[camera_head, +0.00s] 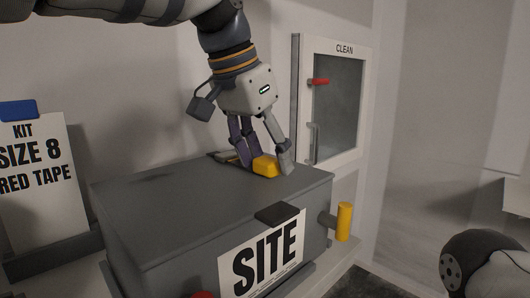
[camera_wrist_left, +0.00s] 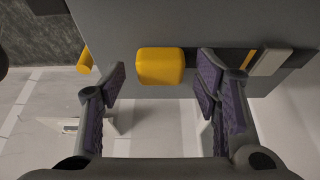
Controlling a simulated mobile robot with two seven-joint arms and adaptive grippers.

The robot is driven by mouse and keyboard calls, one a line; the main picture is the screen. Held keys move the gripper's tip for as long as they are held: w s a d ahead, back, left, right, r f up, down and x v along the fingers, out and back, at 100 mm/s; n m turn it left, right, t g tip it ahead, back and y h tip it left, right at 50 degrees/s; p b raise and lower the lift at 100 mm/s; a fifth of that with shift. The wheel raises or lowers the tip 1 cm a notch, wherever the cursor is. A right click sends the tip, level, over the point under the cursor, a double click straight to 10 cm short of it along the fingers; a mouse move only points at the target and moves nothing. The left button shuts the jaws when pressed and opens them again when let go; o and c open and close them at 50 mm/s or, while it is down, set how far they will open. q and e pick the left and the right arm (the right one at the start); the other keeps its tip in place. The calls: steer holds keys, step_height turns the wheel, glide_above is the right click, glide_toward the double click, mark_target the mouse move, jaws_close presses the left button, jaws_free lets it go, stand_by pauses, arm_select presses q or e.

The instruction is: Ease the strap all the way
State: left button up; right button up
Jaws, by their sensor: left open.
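A yellow block (camera_head: 264,166), seemingly the strap's pull or buckle, sits on top of a grey box (camera_head: 150,195) marked SITE. In the left wrist view the yellow block (camera_wrist_left: 160,66) lies between my fingers, with a gap on each side. A dark strap (camera_wrist_left: 235,58) runs to its right, past a thin yellow strip and a grey piece (camera_wrist_left: 270,62). My left gripper (camera_head: 265,168) is open and points down around the block. The fingers partly hide the block and strap in the head view. My right gripper is not in view.
A yellow handle (camera_head: 344,221) sticks out from the box's right side. A KIT sign (camera_head: 40,195) stands at the left. The box top's front is mostly clear.

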mark_target(241, 167)
arm_select(q)
steer(key=shift+c, duration=0.3)
jaws_close()
steer(key=w+a, duration=0.1)
steer(key=w, duration=0.1)
steer(key=w+a+b, duration=0.1)
steer(key=w+a, duration=0.1)
steer(key=shift+a+f, duration=0.2)
steer(key=shift+a, duration=0.1)
steer(key=shift+w+a, duration=0.2)
steer(key=shift+a, duration=0.1)
steer(key=shift+a+r, duration=0.1)
steer(key=shift+r, duration=0.1)
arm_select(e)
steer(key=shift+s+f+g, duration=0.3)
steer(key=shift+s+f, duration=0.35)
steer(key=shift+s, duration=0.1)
arm_select(q)
steer(key=shift+o, duration=0.3)
jaws_free()
steer(key=v, duration=0.8)
